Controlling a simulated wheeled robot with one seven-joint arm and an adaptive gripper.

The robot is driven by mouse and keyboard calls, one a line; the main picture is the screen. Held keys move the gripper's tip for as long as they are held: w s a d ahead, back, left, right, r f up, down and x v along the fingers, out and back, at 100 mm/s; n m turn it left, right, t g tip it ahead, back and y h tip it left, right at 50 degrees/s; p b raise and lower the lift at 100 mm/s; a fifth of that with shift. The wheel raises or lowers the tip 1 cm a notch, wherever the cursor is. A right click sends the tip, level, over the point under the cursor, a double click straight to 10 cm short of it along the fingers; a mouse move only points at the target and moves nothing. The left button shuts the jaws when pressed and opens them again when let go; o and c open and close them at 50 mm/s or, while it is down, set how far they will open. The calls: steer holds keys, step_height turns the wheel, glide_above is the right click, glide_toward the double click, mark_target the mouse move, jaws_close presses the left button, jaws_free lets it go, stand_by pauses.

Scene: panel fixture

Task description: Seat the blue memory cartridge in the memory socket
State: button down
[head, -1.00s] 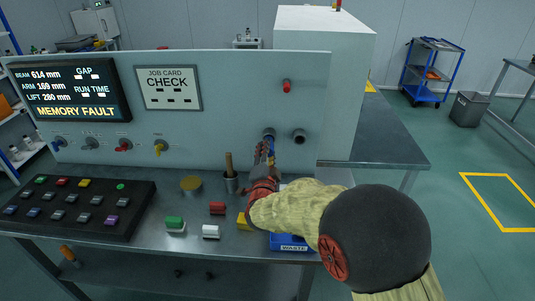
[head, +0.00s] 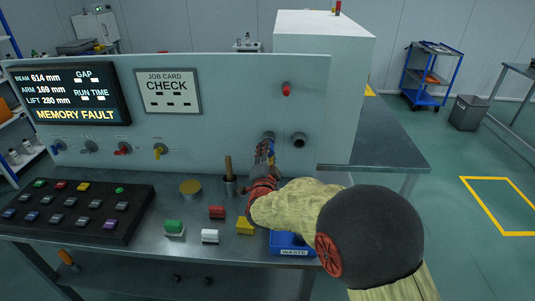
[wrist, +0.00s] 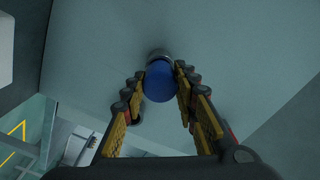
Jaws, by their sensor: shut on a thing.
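The blue memory cartridge (wrist: 158,84) is between my fingertips in the wrist view, its round end facing the camera. My gripper (wrist: 161,80) is shut on it. A grey metal ring, the socket (wrist: 158,53), shows just behind the cartridge at the panel face. The cartridge overlaps the ring; I cannot tell how deep it sits. In the head view, my gripper (head: 267,150) reaches up to the left of two round sockets on the panel, and its fingers hide most of the cartridge. The right socket (head: 299,140) looks dark and empty. The display (head: 68,92) reads MEMORY FAULT.
A red knob (head: 287,89) sits above the sockets. On the bench are a blue waste bin (head: 291,248) under my arm, a yellow block (head: 245,227), red, white and green blocks, and a cup with a handle (head: 230,183). A button box (head: 75,207) stands at the left.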

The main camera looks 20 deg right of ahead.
steer(key=shift+x, duration=0.95)
steer(key=c, duration=1.3)
jaws_free()
